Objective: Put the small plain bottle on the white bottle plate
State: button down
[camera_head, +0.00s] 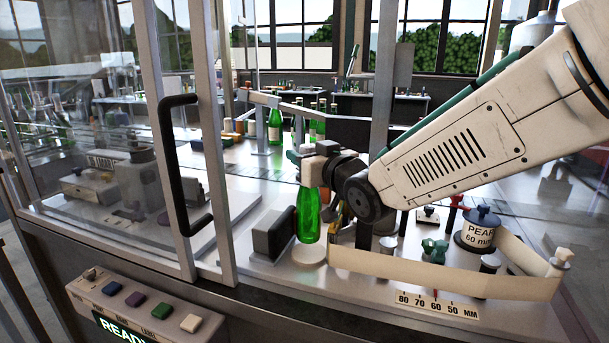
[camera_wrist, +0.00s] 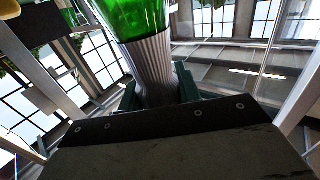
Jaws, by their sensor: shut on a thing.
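The small plain bottle (camera_head: 308,215) is green glass with no label, and it hangs upright below my gripper (camera_head: 312,165). My gripper is shut on its upper part. In the wrist view the green body of the bottle (camera_wrist: 138,15) shows at the top, with a grey ribbed neck (camera_wrist: 152,65) between the dark green fingers. The white bottle plate (camera_head: 310,256) is a small round disc straight below the bottle. The bottle's base is at or just above the plate; I cannot tell whether they touch.
A dark block (camera_head: 273,235) stands close left of the bottle. A cream curved band (camera_head: 445,274) runs to the right, with a millimetre scale (camera_head: 436,303) before it. A blue-topped PEAR pot (camera_head: 481,228) stands at right. A glass door with a black handle (camera_head: 180,165) is at left.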

aim_at(309, 195)
jog(key=shift+f, duration=1.8)
jog(key=c, duration=1)
grip_release()
jog(key=shift+s, duration=0.15)
